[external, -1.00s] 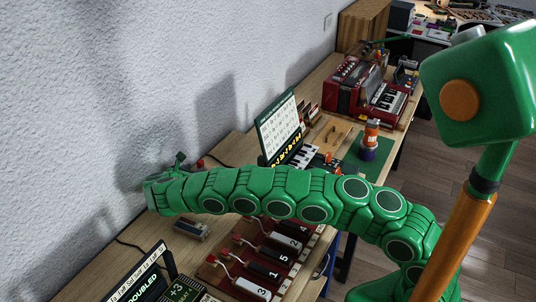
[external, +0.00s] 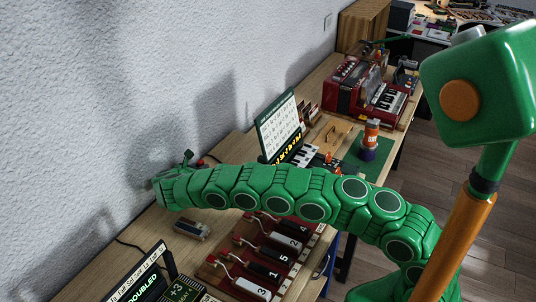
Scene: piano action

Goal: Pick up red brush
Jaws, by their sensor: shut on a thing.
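My gripper (external: 187,158) is at the far left end of my green arm, near the wall over the back of the bench. Only a small part of its fingers shows above the last arm link. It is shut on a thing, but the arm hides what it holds. I cannot make out the red brush for certain. A small red object (external: 201,162) shows just right of the fingers, apart from them as far as I can see.
My arm crosses above the wooden bench (external: 318,82). Below it are a red rack of numbered keys (external: 268,270), a small grey box (external: 191,229) and a display (external: 140,277). Behind are an upright chart (external: 279,124), an orange-capped bottle (external: 371,133) and a red accordion (external: 370,90).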

